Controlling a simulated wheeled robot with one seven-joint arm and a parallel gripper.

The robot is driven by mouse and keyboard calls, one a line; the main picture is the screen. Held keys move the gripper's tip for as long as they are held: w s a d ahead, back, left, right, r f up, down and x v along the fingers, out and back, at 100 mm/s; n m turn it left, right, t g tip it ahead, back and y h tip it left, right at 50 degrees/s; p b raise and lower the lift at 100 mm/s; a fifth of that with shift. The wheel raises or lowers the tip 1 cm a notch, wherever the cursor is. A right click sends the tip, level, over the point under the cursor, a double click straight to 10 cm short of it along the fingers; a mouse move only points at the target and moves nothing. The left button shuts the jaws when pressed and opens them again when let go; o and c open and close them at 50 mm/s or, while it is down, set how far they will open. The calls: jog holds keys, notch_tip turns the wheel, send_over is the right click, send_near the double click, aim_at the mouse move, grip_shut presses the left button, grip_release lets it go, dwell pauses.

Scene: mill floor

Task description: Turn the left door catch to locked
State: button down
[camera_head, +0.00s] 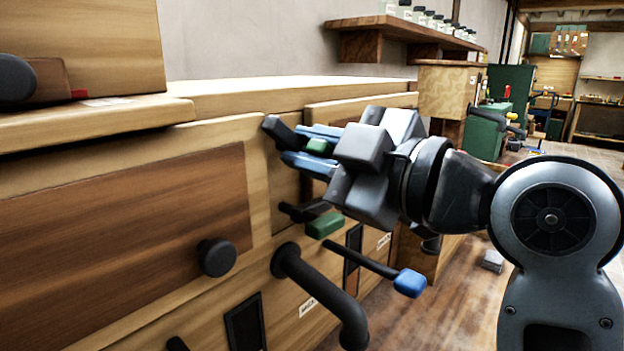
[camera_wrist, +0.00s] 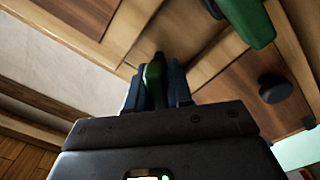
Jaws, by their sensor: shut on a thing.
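My gripper (camera_head: 308,150) is at the upper part of the wooden cabinet front. Its blue fingers are closed around the green-ended handle of a catch (camera_head: 318,146); that green end also shows between the fingers in the wrist view (camera_wrist: 153,82). The dark part of this catch sticks out just left of the fingers. A second catch with a green end (camera_head: 325,226) sits below the gripper, apart from it, and appears large at the top of the wrist view (camera_wrist: 243,18). Neither catch's locked mark can be made out.
A black bar handle (camera_head: 322,295) and a blue-tipped lever (camera_head: 408,282) stick out below the gripper. A round black knob (camera_head: 216,257) is on the brown panel at left. A shelf with jars (camera_head: 405,22) is above. Open floor lies at right.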

jog(key=n+b, duration=0.4)
jog(key=b, duration=0.1)
jog(key=shift+f+n, duration=0.3)
jog(key=shift+f, duration=0.1)
jog(key=n+b, duration=0.3)
jog(key=shift+a+b, duration=0.1)
jog(key=shift+b, duration=0.2)
jog(key=shift+r+n, duration=0.15)
jog(key=shift+n, duration=0.25)
jog(key=c, duration=1.1)
grip_release()
jog(key=v, duration=0.8)
